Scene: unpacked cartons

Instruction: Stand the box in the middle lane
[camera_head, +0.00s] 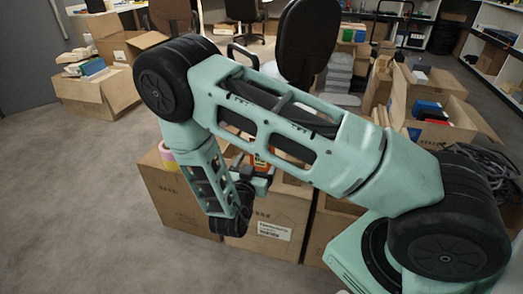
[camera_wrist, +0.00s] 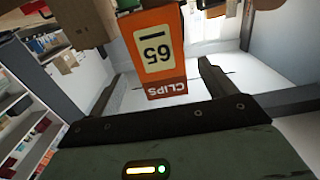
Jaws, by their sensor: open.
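The box is orange with a pale panel reading 65 and the word CLIPS, upside down in the wrist view (camera_wrist: 156,48). It lies between the two fingers of my open gripper (camera_wrist: 160,72), with a visible gap on each side. In the head view, a small orange-red part of the box (camera_head: 260,164) shows past my arm, above the cartons. My gripper (camera_head: 262,182) is there too, largely covered by my own arm. I cannot make out the lanes or what the box rests on.
Closed brown cartons (camera_head: 270,232) stand under my arm, with a pink tape roll (camera_head: 168,154) on the left one. An open carton (camera_head: 440,132) with dark and blue items is at right. Grey floor (camera_head: 80,190) is clear at left.

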